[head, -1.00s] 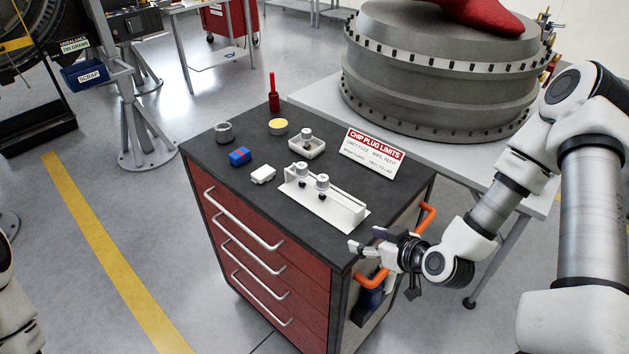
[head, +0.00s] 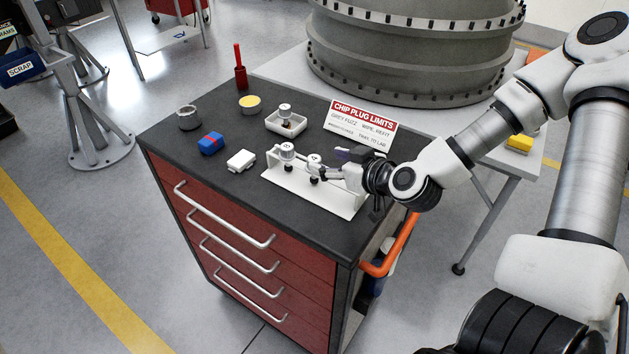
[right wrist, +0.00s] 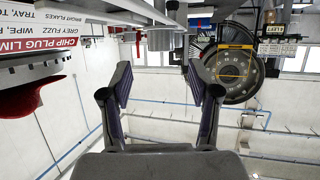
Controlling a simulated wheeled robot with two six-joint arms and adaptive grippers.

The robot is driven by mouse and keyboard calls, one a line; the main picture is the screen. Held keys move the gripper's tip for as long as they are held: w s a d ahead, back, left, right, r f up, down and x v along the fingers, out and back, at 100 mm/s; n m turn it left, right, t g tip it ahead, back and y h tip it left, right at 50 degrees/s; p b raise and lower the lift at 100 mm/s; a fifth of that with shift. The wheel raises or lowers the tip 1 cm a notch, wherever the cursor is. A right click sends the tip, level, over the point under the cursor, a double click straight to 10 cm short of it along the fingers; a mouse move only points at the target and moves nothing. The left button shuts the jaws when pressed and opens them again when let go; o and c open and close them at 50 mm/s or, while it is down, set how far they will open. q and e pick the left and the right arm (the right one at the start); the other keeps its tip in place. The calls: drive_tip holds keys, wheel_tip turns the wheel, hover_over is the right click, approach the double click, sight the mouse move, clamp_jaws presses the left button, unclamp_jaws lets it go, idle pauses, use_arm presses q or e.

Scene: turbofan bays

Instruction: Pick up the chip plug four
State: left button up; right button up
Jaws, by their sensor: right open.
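Two silver-capped chip plugs stand upright in a white rack on the cart top, a left one (head: 287,150) and a right one (head: 314,160). A third silver-capped plug (head: 285,111) sits in a small white tray (head: 291,130) behind. I cannot read which is number four. My right gripper (head: 318,172) is at the rack, its fingers by the right plug, reaching in from the right. In the right wrist view its jaws (right wrist: 160,78) are spread and empty, with a grey cylindrical plug top (right wrist: 165,38) beyond the fingertips. My left gripper is not in view.
The white rack (head: 335,200) lies near the front right of the cart. A limits sign (head: 360,125) stands close behind my right gripper. A white block (head: 241,160), blue-red block (head: 211,143), grey cup (head: 189,118), yellow-topped tin (head: 249,104) and red bottle (head: 240,70) stand leftward.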

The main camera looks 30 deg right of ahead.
sight(317, 160)
drive_tip(key=shift+w+a+f+b, duration=0.2)
drive_tip(key=shift+w+f+b, duration=0.2)
drive_tip(key=shift+w+b, duration=0.15)
drive_tip(key=w+f+b, duration=0.1)
drive_tip(key=b, duration=0.1)
drive_tip(key=shift+f+b, duration=0.2)
drive_tip(key=shift+b, duration=0.2)
drive_tip(key=x, duration=0.3)
drive_tip(key=shift+w+a+r+p, duration=0.1)
drive_tip(key=shift+w+r+p, duration=0.1)
drive_tip(key=shift+p, duration=0.2)
drive_tip(key=shift+w, duration=0.1)
drive_tip(key=shift+c, duration=1)
drive_tip(key=shift+s, duration=0.25)
drive_tip(key=c, duration=0.6)
clamp_jaws()
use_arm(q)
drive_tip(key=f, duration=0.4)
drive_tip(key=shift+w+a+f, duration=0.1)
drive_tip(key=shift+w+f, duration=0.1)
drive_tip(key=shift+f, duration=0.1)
use_arm(e)
drive_tip(key=shift+w, duration=0.1)
